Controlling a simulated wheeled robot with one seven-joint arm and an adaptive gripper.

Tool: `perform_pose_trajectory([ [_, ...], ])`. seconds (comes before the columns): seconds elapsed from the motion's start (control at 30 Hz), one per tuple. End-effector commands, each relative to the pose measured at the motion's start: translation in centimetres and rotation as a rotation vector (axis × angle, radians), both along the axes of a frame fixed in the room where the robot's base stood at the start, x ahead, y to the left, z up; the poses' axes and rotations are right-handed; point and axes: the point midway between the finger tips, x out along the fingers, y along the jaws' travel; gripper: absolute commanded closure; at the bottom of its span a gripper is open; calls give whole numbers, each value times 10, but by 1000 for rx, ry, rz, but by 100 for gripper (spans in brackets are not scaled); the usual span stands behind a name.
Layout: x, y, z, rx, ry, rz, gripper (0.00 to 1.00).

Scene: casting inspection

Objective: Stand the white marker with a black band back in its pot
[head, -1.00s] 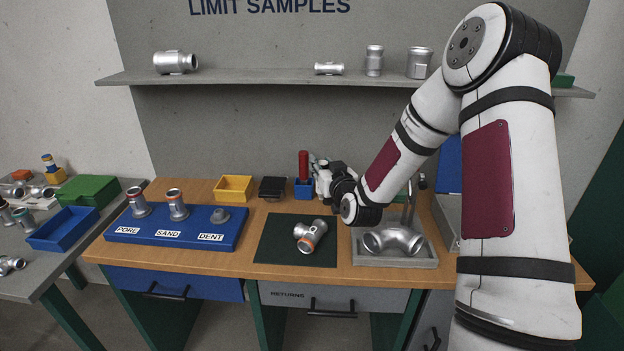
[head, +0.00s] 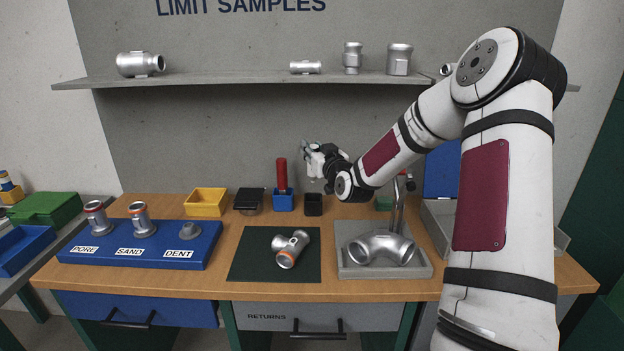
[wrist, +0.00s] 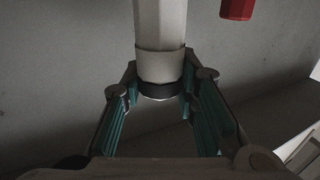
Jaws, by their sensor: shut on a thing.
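The white marker with a black band (wrist: 160,28) is between the fingers of my gripper (wrist: 160,97) in the wrist view, its black band low between the pads. In the head view my gripper (head: 310,156) is raised above the back of the table; the marker is hard to make out there. A small black pot (head: 313,205) stands on the table below the gripper, with no marker seen in it. A blue pot (head: 284,202) beside it on the left holds a thick red marker (head: 282,174), which also shows in the wrist view (wrist: 237,8).
A black box (head: 248,200) and a yellow bin (head: 206,202) stand left of the pots. A dark mat (head: 240,268) with a casting lies in front. A shelf (head: 220,80) runs above.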

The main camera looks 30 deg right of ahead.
Motion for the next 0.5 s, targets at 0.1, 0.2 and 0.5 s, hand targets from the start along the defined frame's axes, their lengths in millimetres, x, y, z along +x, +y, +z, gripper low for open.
perform_pose_trajectory([
  [0.1,0,0,-20,5,3,0,100],
  [0.2,0,0,-36,5,3,0,100],
  [0.5,0,0,-61,4,1,-1,100],
])
